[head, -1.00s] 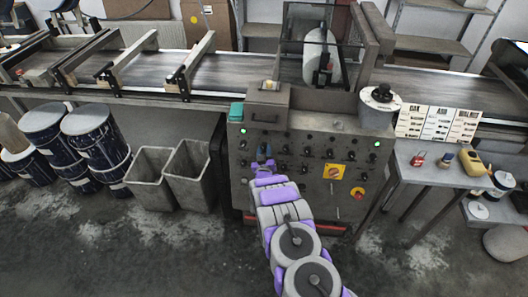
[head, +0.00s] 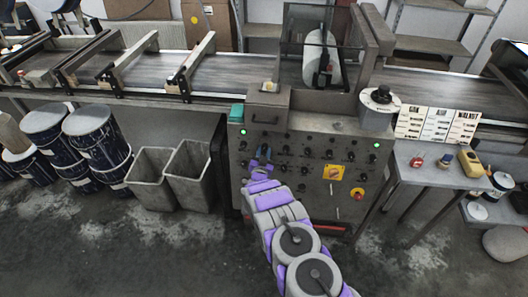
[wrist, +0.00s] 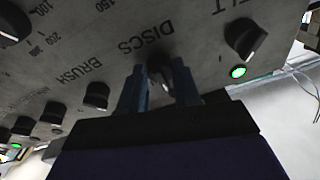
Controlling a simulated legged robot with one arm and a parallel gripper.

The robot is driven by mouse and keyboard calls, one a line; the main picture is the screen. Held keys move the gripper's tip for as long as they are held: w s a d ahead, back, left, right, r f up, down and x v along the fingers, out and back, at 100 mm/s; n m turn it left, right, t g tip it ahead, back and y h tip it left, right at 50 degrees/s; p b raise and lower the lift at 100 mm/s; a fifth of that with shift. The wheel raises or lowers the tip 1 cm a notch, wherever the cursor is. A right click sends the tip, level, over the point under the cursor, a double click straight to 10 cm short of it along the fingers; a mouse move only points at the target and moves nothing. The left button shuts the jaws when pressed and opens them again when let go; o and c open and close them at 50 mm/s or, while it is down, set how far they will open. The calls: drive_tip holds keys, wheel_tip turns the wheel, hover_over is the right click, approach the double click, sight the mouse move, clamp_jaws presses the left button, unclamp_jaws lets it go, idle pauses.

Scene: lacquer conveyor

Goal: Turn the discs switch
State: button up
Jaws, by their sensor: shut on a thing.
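The grey control panel (head: 300,150) stands below the conveyor. My gripper (head: 263,155) is at the panel's left part, in front of its rows of dark knobs. In the wrist view the two blue fingers of my gripper (wrist: 161,88) are closed on either side of the discs switch (wrist: 159,70), a dark knob next to the printed word DISCS. The fingers hide part of this knob, and its pointer direction cannot be told. The switch itself is hidden behind my gripper in the head view.
Another black knob (wrist: 245,38) and a lit green lamp (wrist: 238,72) are beside it. The brush knob (wrist: 97,95) is on the other side. A red and yellow switch (head: 333,172) and a red button (head: 357,193) sit lower right. Grey bins (head: 187,172) stand left.

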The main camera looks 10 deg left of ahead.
drive_tip(key=shift+a+m+g+h+p, duration=0.15)
drive_tip(key=shift+m+h+p, duration=0.3)
drive_tip(key=shift+m+p, duration=0.85)
drive_tip(key=shift+a+m+g+h+p, duration=0.15)
drive_tip(key=shift+m+h+p, duration=0.35)
drive_tip(key=shift+m, duration=1.6)
drive_tip(key=shift+d, duration=0.1)
drive_tip(key=o, duration=1)
drive_tip(key=shift+o, duration=0.2)
drive_tip(key=s+a+p, duration=0.2)
drive_tip(key=s+p, duration=0.2)
drive_tip(key=s, duration=1.3)
drive_tip(key=shift+a+f, duration=0.15)
drive_tip(key=shift+a, duration=0.05)
